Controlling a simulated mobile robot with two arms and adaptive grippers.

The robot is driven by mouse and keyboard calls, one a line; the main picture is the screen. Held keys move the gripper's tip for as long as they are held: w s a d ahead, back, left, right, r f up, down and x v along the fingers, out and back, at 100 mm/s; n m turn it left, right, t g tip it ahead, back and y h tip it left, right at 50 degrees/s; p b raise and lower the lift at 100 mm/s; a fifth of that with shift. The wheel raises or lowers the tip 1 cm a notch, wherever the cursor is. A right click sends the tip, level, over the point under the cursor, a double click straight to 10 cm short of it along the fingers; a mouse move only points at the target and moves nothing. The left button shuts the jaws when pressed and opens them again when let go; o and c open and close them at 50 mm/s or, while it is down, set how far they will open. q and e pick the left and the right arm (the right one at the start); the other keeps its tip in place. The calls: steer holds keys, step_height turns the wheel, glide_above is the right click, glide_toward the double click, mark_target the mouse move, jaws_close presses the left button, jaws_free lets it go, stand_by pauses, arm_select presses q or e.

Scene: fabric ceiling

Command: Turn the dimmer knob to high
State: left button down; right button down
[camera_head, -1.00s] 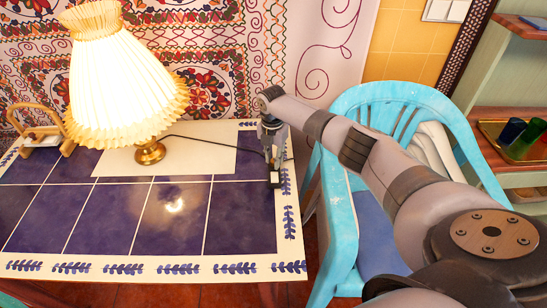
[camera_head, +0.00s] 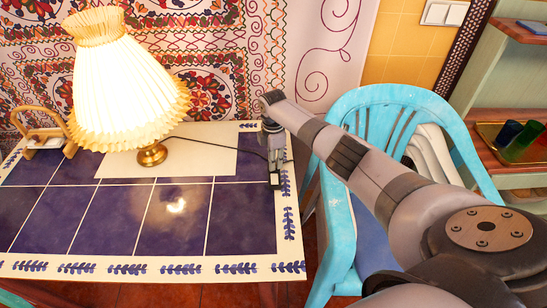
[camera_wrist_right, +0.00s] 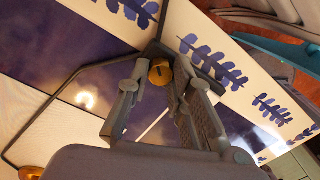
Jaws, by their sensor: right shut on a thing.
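The dimmer is a small dark box (camera_head: 275,181) at the right edge of the tiled table, joined to the lamp's cord. Its round brass knob (camera_wrist_right: 160,72) shows between my right fingers in the right wrist view. My right gripper (camera_wrist_right: 159,82) is shut on the knob, with one finger on each side. In the head view my right gripper (camera_head: 274,163) points down at the dimmer and hides the knob. The table lamp (camera_head: 125,95) with a pleated shade is lit on the left. My left gripper is not in view.
The blue-tiled table (camera_head: 235,215) has a clear front half. A wooden-handled object (camera_head: 42,135) stands at its far left. A turquoise chair (camera_head: 343,225) stands close to the table's right side, under my right arm. Shelves with glasses (camera_head: 520,140) are at the far right.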

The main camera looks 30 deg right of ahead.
steer(key=m+p, duration=0.2)
steer(key=m, duration=0.4)
steer(key=shift+r, duration=0.1)
steer(key=m+p, duration=0.1)
steer(key=m, duration=0.5)
steer(key=shift+p, duration=0.35)
steer(key=m+p, duration=0.1)
steer(key=m, duration=0.4)
steer(key=m+p, duration=0.1)
steer(key=m, duration=0.4)
steer(key=shift+m+p, duration=0.3)
steer(key=shift+m, duration=0.1)
steer(key=m, duration=0.6)
steer(key=shift+p, duration=0.4)
steer(key=m, duration=0.6)
steer(key=shift+m, duration=0.4)
steer(key=m, duration=0.4)
steer(key=shift+m, duration=2.5)
